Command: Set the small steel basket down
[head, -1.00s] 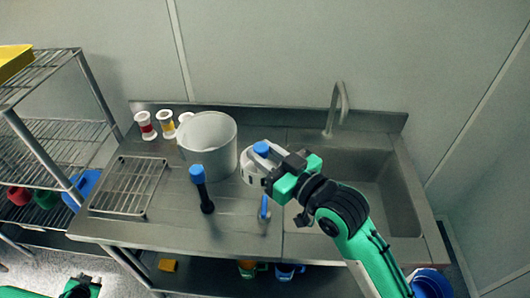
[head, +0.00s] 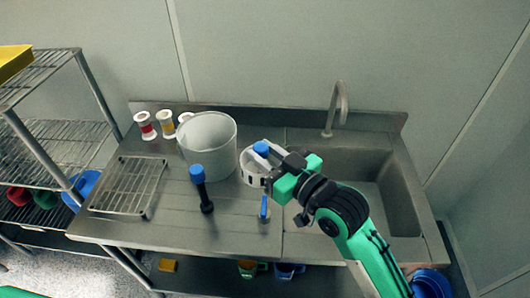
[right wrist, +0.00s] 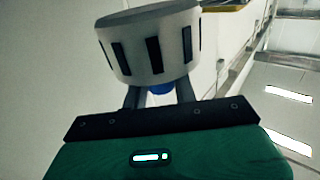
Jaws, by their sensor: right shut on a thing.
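The small steel basket (head: 250,168) is a pale round drum with dark slots and a blue knob on it. It is just right of the large grey bucket, over the steel counter (head: 235,215). My right gripper (head: 266,155) is shut on it at the blue knob. In the right wrist view the basket (right wrist: 150,45) is beyond the two fingers, with a bit of blue between them. I cannot tell whether its bottom touches the counter. My left gripper is out of view.
The grey bucket (head: 208,148) stands close by on the left. A black tool with a blue top (head: 203,190) and a small blue-handled item (head: 264,208) stand in front. A wire rack (head: 128,187) is at left, a sink (head: 375,190) at right.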

